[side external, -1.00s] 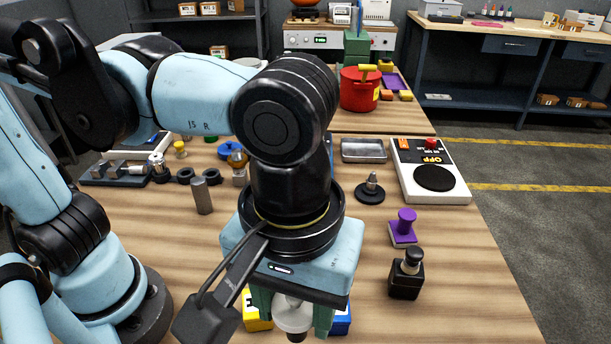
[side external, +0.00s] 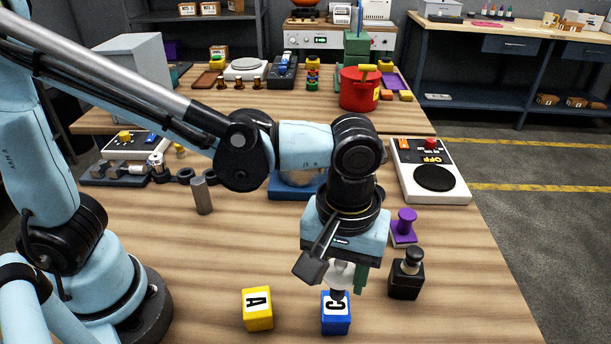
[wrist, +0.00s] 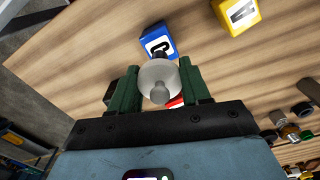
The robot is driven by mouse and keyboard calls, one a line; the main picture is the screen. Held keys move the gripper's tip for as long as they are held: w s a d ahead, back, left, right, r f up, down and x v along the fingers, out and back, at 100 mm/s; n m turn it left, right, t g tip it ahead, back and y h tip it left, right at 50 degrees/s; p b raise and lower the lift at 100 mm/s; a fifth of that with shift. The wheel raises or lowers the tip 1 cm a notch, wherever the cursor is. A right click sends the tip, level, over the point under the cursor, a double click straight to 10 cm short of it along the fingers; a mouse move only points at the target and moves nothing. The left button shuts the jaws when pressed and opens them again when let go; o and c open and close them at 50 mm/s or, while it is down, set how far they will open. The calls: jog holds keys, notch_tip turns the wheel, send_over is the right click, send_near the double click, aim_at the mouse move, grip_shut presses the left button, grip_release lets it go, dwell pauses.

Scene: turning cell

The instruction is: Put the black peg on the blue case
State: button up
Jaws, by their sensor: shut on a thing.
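My gripper (side external: 343,278) is shut on a round white thing with a dark stem (side external: 338,272), above the blue block marked C (side external: 336,321). In the wrist view, the white thing (wrist: 158,78) sits between my green fingers (wrist: 158,70), with the blue block (wrist: 157,38) just past it. I cannot tell whether the stem touches the block. A dark peg-like piece (side external: 412,258) with a lighter neck stands on a black block (side external: 406,281), to the right of my gripper. A flat blue base with a pale dome (side external: 290,190) lies behind, partly hidden by my arm.
A yellow block marked A (side external: 257,310) is left of the blue block. A purple knob on a stand (side external: 405,222) and a white panel with a black disc (side external: 433,172) are at right. A grey cylinder (side external: 202,197) stands at left.

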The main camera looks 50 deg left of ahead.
jog(key=shift+f, duration=1.25)
jog(key=o, duration=1.3)
jog(key=shift+f, duration=0.15)
notch_tip(320, 180, up, 12)
jog(key=shift+r, duration=0.1)
jog(key=w+a+f+m+t, duration=0.1)
jog(key=a+f+m+t, duration=0.1)
jog(key=a, duration=0.9)
jog(key=w+a+f+m+t, duration=0.2)
jog(key=a+f+m+t, duration=0.1)
jog(key=a, duration=0.8)
jog(key=shift+f+m+t, duration=0.2)
jog(key=shift+m+t, duration=0.3)
jog(key=shift+t, duration=0.6)
jog(key=shift+a, duration=0.1)
